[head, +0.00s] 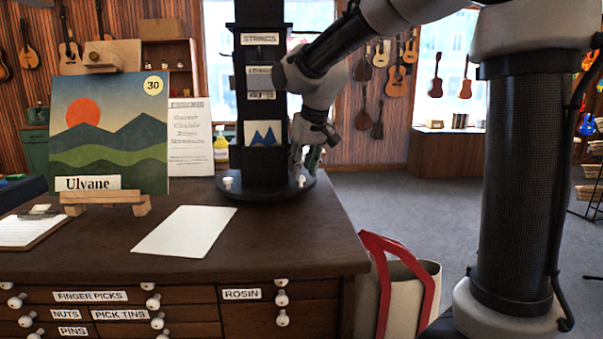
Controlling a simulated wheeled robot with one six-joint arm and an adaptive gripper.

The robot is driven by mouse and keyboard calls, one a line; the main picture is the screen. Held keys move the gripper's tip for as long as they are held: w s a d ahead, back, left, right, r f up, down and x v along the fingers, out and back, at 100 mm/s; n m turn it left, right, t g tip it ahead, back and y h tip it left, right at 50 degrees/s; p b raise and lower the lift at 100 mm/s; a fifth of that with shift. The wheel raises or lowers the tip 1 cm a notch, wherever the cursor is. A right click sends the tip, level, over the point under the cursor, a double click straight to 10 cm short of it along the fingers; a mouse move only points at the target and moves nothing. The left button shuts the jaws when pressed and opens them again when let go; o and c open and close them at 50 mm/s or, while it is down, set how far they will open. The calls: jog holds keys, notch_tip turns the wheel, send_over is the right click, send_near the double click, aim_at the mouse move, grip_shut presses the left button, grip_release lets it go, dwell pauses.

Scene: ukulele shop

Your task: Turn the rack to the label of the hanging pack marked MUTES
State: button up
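The rack (250,182) is a dark, tall tower on a round base standing on the wooden counter. The face towards me carries a label reading STRINGS (260,39). Lower labels are partly covered by my arm or too small to read surely. A white pack with a blue peak picture (263,133) hangs low on this face. No label reading MUTES shows on it; the other faces are hidden. White knobs (228,182) stand on the base rim. My gripper (305,168) points down at the rack's right side, just above a right-hand knob (301,181). Contact and finger opening are unclear.
A landscape picture (110,130) on a wooden easel stands left of the rack. A white sheet (185,231) and a clipboard (28,229) lie on the counter (290,240). A tote bag with red handles (395,290) stands at its right end. Floor to the right is open.

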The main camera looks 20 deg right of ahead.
jog(key=shift+x, duration=1.3)
jog(key=shift+c, duration=0.3)
grip_shut()
